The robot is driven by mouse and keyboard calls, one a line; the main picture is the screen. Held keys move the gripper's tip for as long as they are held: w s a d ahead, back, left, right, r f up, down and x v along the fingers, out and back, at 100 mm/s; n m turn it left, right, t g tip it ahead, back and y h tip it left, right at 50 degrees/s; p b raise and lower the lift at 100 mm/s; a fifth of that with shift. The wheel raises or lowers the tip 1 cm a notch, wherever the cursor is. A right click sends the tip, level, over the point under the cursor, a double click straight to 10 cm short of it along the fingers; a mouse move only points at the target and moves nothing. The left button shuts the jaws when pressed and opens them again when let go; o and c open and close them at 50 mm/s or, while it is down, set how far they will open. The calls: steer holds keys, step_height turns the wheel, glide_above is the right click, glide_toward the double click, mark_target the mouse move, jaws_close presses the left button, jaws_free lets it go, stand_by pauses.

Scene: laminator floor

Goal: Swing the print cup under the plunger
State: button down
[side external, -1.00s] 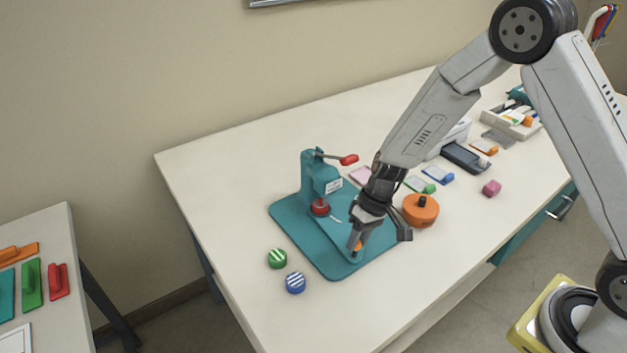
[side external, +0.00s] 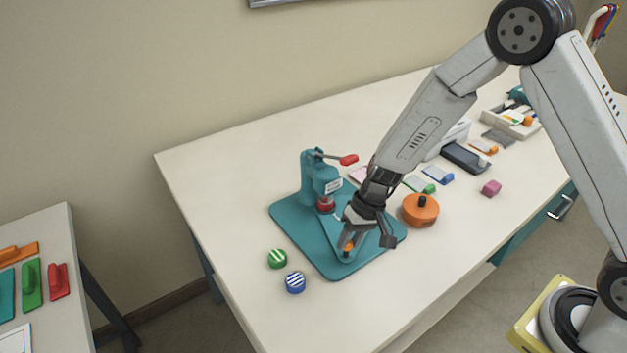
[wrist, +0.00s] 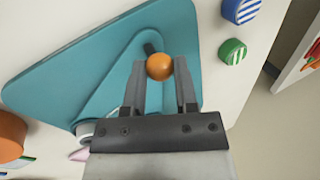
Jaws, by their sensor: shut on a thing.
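The teal press (side external: 313,178) stands at the back of its teal base plate (side external: 298,228), with a red plunger (side external: 325,203) under its head. A flat teal swing arm (wrist: 118,88) lies over the plate and carries an orange ball knob (wrist: 160,67) at its front end; the knob also shows in the side view (side external: 348,247). My gripper (wrist: 159,82) is shut on this knob, one finger on each side. In the side view my gripper (side external: 349,238) hides much of the arm. I cannot make out the print cup clearly.
A green striped cap (side external: 277,259) and a blue striped cap (side external: 295,282) lie left of the plate. An orange round tin (side external: 420,209) stands close on the right. A red-tipped lever (side external: 348,160) sticks out of the press.

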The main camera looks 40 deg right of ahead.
steer(key=shift+w+a, duration=0.1)
steer(key=shift+c, duration=1.9)
jaws_free()
steer(key=shift+r, duration=0.15)
steer(key=v, duration=0.7)
steer(key=shift+r, duration=0.3)
steer(key=s+d+r+n+t+h, duration=0.1)
steer(key=s+d+r+h, duration=0.1)
steer(key=s, duration=0.4)
steer(key=s+d+r+n+h, duration=0.1)
steer(key=s+d+r+h, duration=0.1)
steer(key=s+d, duration=0.3)
steer(key=shift+s+r+t, duration=0.3)
steer(key=shift+s+t, duration=0.1)
steer(key=shift+s, duration=0.35)
